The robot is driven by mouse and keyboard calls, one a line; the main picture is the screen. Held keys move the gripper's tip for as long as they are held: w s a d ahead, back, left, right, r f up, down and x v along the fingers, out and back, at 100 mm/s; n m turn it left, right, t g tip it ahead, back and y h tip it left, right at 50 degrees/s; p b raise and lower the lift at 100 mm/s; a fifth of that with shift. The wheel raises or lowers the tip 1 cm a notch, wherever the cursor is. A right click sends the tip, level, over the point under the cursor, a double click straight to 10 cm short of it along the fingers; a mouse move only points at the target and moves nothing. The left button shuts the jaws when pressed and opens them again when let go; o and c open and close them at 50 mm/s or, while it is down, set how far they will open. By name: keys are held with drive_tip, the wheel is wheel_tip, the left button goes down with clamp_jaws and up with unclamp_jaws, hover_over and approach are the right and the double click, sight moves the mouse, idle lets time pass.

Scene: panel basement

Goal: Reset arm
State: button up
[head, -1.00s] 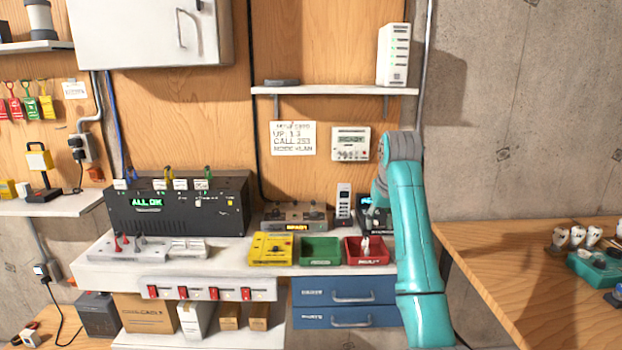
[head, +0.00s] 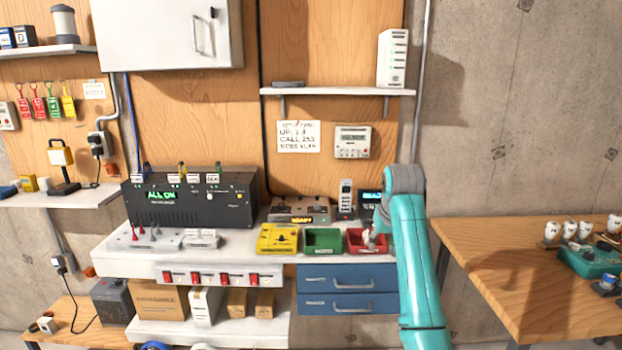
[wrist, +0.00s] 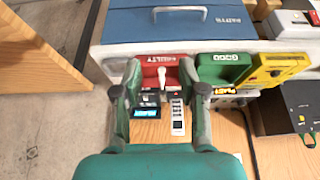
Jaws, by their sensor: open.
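My teal arm (head: 415,265) stands at the right of the bench in the head view, with its grey joint at the top. My gripper is hidden behind the arm there. In the wrist view my gripper (wrist: 160,72) is open, its two dark fingers apart with nothing held between them. The red tray (wrist: 148,62) shows between and beyond the fingertips with a small white item (wrist: 162,73) in it. I cannot tell the height of the fingers above the bench. The red tray also shows in the head view (head: 354,247), partly beside the arm.
The green tray (head: 323,249) and yellow device (head: 272,246) stand left of the red tray. A handset (head: 345,195) and small display unit (head: 371,202) stand behind. A wall shelf (head: 330,92) is above. Blue drawers (head: 322,280) are below; a wooden table (head: 500,270) is at right.

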drive_tip(key=s+f+t, duration=0.1)
drive_tip(key=s+f, duration=0.3)
drive_tip(key=f, duration=0.9)
drive_tip(key=s+f+t, duration=0.1)
drive_tip(key=s+f, duration=0.3)
drive_tip(key=f, duration=0.9)
drive_tip(key=s+f+t, duration=0.1)
drive_tip(key=s+f, duration=0.6)
drive_tip(key=s, duration=0.3)
drive_tip(key=s+f+t, duration=0.2)
drive_tip(key=s+f, duration=0.5)
drive_tip(key=s, duration=0.3)
drive_tip(key=s+r+t, duration=0.2)
drive_tip(key=s+r, duration=0.1)
drive_tip(key=s, duration=2)
drive_tip(key=s+r+t, duration=0.2)
drive_tip(key=s+r, duration=1.4)
drive_tip(key=s, duration=0.1)
drive_tip(key=shift+s+r+t, duration=0.15)
drive_tip(key=shift+r+t, duration=0.1)
drive_tip(key=shift+t, duration=0.15)
